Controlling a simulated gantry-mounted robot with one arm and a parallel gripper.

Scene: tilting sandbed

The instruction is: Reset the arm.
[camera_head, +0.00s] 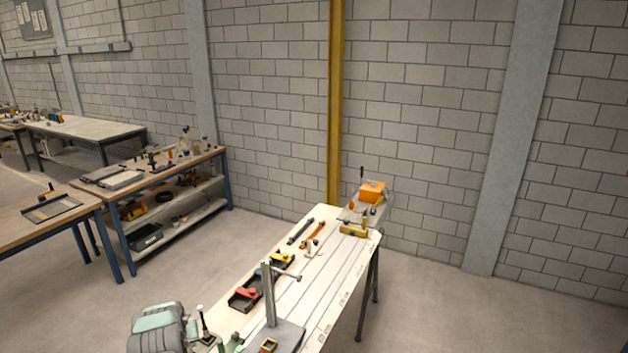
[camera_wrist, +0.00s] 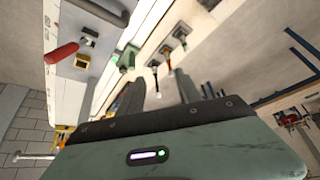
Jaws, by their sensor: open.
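My gripper (camera_wrist: 157,88) shows in the wrist view. Its two dark fingers stand apart with a clear gap, and nothing is held between them. Behind the fingers are a dark plate and a green housing with a small lit display. Beyond the fingers lie a pale work surface and several small tools, apart from the fingers as far as I can tell. In the head view, I cannot make out the gripper's fingers. A rounded grey and pale green body (camera_head: 157,328) stands at the lower left of the workbench; I cannot tell if it is part of my arm.
A long pale workbench (camera_head: 338,262) carries a metal post (camera_head: 268,292), a dark tray with red and yellow tools (camera_head: 246,294) and an orange tool (camera_head: 313,236). An orange box (camera_head: 372,190) stands at its far end. Other benches stand left; the floor at right is clear.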

